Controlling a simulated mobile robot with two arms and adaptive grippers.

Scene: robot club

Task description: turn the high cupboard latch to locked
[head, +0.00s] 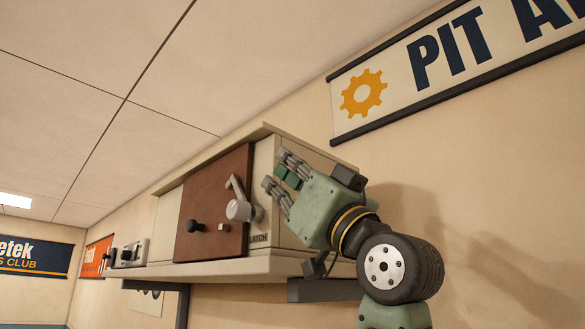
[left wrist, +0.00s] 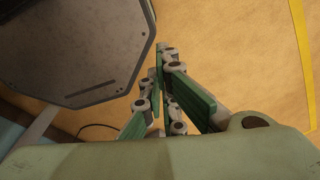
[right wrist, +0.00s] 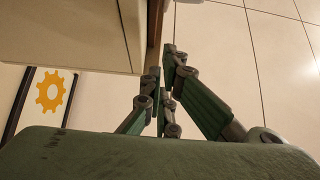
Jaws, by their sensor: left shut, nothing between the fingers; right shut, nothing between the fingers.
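The latch (head: 238,209) is a light grey lever on a round hub. No lock marking is readable. My right gripper (head: 274,170) is just right of the latch, shut and empty, apart from the lever in the picture. In the right wrist view its fingertips (right wrist: 162,58) are beside the cupboard's edge; the latch does not show there. My left gripper (left wrist: 163,58) is shut and empty, out of the head view.
A black knob (head: 194,227) and a small light button (head: 223,227) sit on the same panel. A grey box with knobs (head: 130,254) is further left. A ledge (head: 215,267) runs under the cupboard. The wall right of my right arm is clear below a banner (head: 450,65).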

